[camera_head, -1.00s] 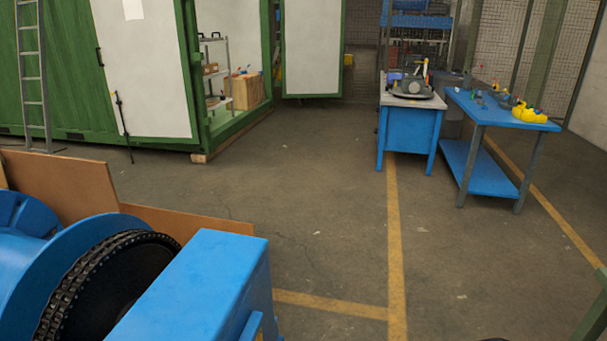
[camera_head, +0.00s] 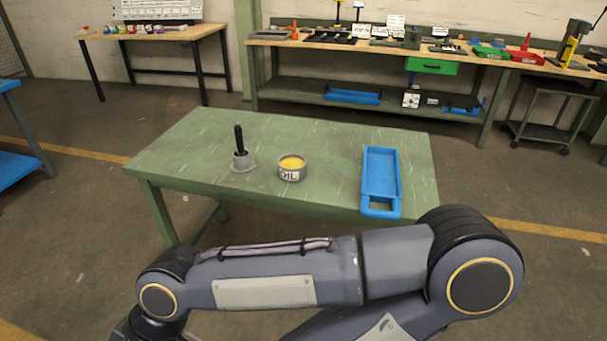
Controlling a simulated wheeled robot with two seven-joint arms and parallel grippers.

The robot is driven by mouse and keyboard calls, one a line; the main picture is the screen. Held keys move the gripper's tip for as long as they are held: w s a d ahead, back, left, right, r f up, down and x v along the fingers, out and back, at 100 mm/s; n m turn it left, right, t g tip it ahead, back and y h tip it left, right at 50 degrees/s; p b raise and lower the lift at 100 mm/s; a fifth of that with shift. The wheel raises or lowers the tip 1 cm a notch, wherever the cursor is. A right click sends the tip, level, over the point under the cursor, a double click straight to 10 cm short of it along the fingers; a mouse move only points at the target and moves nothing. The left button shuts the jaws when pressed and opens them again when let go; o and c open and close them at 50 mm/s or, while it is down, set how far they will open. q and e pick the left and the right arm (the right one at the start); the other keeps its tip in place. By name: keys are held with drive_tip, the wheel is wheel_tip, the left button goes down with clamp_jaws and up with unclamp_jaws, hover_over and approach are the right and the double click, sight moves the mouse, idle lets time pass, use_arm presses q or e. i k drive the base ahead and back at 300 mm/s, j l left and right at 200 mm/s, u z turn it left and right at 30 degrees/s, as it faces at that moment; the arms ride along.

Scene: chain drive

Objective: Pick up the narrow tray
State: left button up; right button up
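The narrow tray (camera_head: 381,174) is blue, long and shallow, with a loop handle at its near end. It lies flat and looks empty on the right part of the green table (camera_head: 330,141), its handle close to the table's near edge. One grey arm of mine crosses the bottom of the picture, between me and the table, and bends down at the lower left. Its fingers do not show, and my other gripper is out of the picture. Nothing touches the tray.
An oil tin (camera_head: 291,168) and a dark-handled tool on a grey base (camera_head: 242,158) stand left of the tray. A long workbench (camera_head: 300,46) with parts stands behind. A wooden table (camera_head: 160,35) is at the back left, a dark trolley (camera_head: 541,130) at right.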

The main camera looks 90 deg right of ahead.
sight(381, 180)
drive_tip(key=z, duration=3.45)
drive_tip(key=i+l, duration=0.5)
drive_tip(key=i+l+u, duration=0.15)
drive_tip(key=i+l, duration=0.85)
drive_tip(key=i+l+u, duration=0.1)
drive_tip(key=i+l, duration=0.35)
drive_tip(key=l, duration=0.25)
